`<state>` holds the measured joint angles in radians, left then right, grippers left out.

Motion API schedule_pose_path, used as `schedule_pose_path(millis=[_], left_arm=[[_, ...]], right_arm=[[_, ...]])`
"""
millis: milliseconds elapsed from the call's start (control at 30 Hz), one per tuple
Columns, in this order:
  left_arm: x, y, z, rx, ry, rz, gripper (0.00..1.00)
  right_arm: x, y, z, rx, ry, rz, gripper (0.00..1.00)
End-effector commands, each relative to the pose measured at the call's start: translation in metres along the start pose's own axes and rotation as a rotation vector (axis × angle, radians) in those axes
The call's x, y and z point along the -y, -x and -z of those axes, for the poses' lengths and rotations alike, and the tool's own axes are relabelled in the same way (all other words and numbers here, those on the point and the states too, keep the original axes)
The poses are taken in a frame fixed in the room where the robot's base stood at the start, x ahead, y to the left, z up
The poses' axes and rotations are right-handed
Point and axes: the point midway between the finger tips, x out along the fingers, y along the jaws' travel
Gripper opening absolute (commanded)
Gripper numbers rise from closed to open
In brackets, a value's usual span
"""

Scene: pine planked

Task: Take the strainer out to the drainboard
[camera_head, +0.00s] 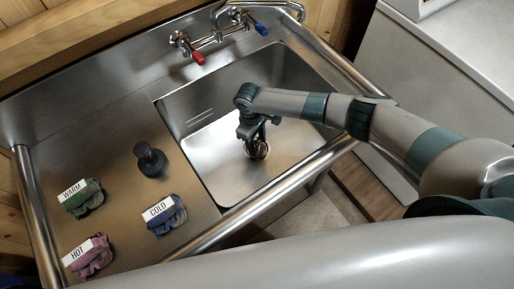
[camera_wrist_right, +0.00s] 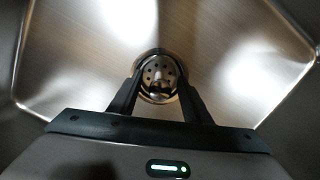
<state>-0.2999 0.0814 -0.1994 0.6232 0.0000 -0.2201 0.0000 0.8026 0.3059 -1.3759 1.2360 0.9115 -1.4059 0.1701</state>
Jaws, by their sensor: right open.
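The strainer (camera_wrist_right: 159,75), a round metal piece with small holes and a knob, sits in the drain opening at the bottom of the sink basin (camera_head: 290,72). My right gripper (camera_head: 255,140) points down into the basin over the drain. In the right wrist view its two fingers (camera_wrist_right: 159,98) are spread on either side of the strainer's knob, and I cannot tell whether they touch it. In the head view the gripper hides most of the strainer. The drainboard (camera_head: 110,140) is the flat steel area left of the basin. My left gripper is not in view.
On the drainboard stand a dark stopper (camera_head: 151,160) and cloths labelled WARM (camera_head: 85,199), COLD (camera_head: 165,216) and HOT (camera_head: 89,257). A tap with red and blue handles (camera_head: 215,42) stands behind the basin. A raised rail (camera_head: 250,207) runs along the front. The drainboard's back part is clear.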

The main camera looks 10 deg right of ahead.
Motion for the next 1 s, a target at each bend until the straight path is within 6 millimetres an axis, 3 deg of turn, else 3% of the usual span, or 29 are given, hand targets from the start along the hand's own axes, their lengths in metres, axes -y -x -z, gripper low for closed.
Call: schedule_pose_path(millis=[33,200,667,967,1000], left_arm=[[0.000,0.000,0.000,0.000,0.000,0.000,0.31],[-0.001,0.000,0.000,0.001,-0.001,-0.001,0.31],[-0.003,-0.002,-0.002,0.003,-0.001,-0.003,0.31],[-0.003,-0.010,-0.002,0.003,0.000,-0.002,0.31],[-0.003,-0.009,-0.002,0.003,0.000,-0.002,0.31]], right_arm=[[0.000,0.000,0.000,0.000,0.000,0.000,0.37],[0.000,0.000,0.000,0.000,0.000,0.000,0.00],[-0.001,0.006,-0.001,0.000,0.000,0.000,0.00],[-0.001,0.042,-0.004,-0.004,0.001,-0.001,0.00],[0.000,0.043,-0.012,-0.001,0.001,0.000,0.00]])
